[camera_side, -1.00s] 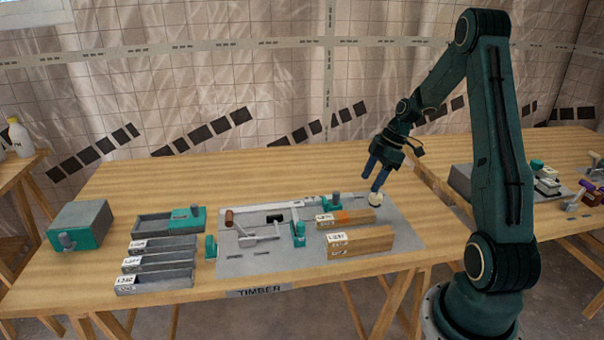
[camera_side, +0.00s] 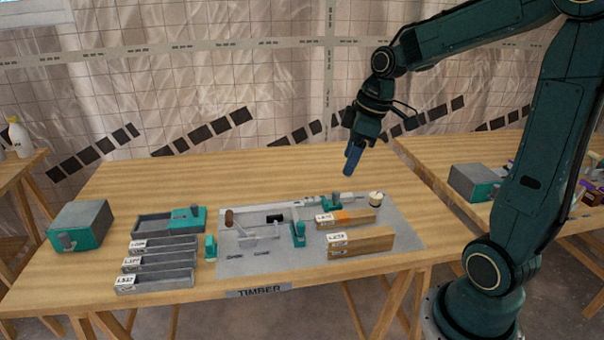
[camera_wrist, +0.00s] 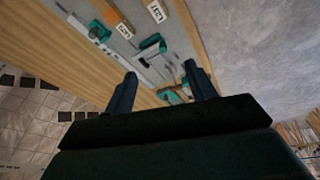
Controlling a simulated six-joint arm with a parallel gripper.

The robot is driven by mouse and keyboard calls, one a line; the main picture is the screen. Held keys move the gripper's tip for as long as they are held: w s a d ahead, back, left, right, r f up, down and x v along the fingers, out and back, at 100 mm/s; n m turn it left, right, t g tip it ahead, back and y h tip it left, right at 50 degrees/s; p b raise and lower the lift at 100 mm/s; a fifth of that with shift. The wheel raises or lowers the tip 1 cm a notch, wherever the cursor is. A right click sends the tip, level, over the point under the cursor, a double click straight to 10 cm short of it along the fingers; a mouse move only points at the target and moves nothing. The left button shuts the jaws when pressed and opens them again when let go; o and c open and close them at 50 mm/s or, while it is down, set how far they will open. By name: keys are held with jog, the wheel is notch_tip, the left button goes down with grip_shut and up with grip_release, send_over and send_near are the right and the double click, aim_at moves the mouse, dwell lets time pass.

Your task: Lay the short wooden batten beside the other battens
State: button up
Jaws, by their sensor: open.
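The shorter wooden batten (camera_side: 352,216), with an orange patch and a white label, lies on the right part of the grey mat. A longer wooden batten (camera_side: 372,240) lies in front of it, apart and roughly parallel. In the wrist view, the end of a labelled wooden batten (camera_wrist: 110,14) shows at the top. My gripper (camera_side: 353,160) is above and behind the battens in the side view, clear of the table. Its two fingers (camera_wrist: 161,87) are apart in the wrist view, with nothing held between them.
The grey mat (camera_side: 412,240) also bears a teal-and-grey clamp fixture (camera_side: 298,232). A round pale knob (camera_side: 376,198) stands behind the shorter batten. Several grey labelled trays (camera_side: 155,282) and a grey-and-teal box (camera_side: 82,224) stand at left. The table's back left is clear.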

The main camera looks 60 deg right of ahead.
jog(key=s+a+r+m+t, duration=0.2)
jog(key=s+a+r+m, duration=0.2)
jog(key=s+a, duration=0.7)
jog(key=shift+s+a+r+m+h, duration=0.2)
jog(key=shift+s+m+h, duration=0.3)
jog(key=shift+s, duration=0.7)
jog(key=shift+o, duration=0.6)
